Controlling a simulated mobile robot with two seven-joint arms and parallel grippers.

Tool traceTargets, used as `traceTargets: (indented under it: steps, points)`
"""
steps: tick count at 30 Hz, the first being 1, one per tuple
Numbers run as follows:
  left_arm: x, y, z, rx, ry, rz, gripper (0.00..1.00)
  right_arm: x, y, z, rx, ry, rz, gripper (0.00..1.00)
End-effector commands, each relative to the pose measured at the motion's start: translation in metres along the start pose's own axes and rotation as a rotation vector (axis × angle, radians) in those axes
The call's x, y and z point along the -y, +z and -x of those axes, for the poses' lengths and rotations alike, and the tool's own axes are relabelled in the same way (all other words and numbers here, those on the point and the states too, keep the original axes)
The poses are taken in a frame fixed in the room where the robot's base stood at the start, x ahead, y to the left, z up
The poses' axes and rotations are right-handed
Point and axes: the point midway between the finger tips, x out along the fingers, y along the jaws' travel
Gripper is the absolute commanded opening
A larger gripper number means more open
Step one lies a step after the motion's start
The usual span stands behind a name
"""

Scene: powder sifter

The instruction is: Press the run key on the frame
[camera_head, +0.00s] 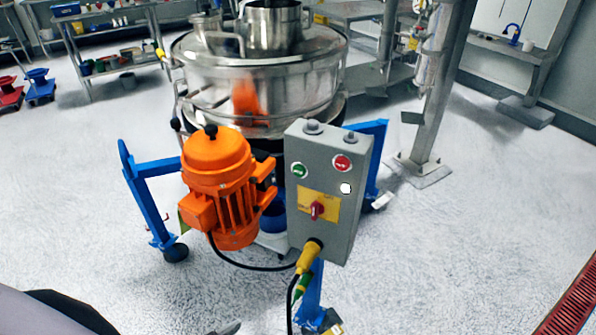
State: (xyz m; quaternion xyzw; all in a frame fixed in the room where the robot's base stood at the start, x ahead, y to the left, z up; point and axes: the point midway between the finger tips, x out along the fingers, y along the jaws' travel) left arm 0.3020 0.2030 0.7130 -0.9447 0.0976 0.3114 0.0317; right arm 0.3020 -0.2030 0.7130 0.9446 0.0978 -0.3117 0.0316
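A grey control box (325,185) is mounted on the blue frame (150,200) in front of the sifter. On its face are a green round button (299,170) at upper left and a red round button (342,162) at upper right. A white round spot (346,188) sits below the red one. A red rotary switch (317,210) sits on a yellow plate lower down. Button markings are too small to read, so I cannot tell which is labelled run. Neither gripper can be made out; parts of my body show at the bottom left, and nothing touches the box.
The steel sifter (265,90) stands behind the box. An orange motor (220,185) is close to the box's left. A yellow plug (309,256) and black cable hang below. A steel post (440,100) stands behind right. The floor in front and to the right is clear.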

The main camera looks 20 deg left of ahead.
Motion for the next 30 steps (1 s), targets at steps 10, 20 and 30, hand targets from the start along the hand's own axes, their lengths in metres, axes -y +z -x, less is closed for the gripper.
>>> traceTargets:
  steps: [10,20,30]
  points:
    - [-0.0001,-0.0001,0.0000,0.000,0.000,0.000,0.00,-0.0002,0.0002,0.0000,0.000,0.000,0.000,0.43]
    - [-0.0001,-0.0001,0.0000,0.000,0.000,0.000,0.00,-0.0003,0.0003,0.0000,0.001,0.000,0.001,0.43]
    - [-0.0001,0.0000,0.0000,0.000,0.000,0.000,0.00,-0.0004,0.0004,-0.0001,0.001,0.000,0.001,0.43]
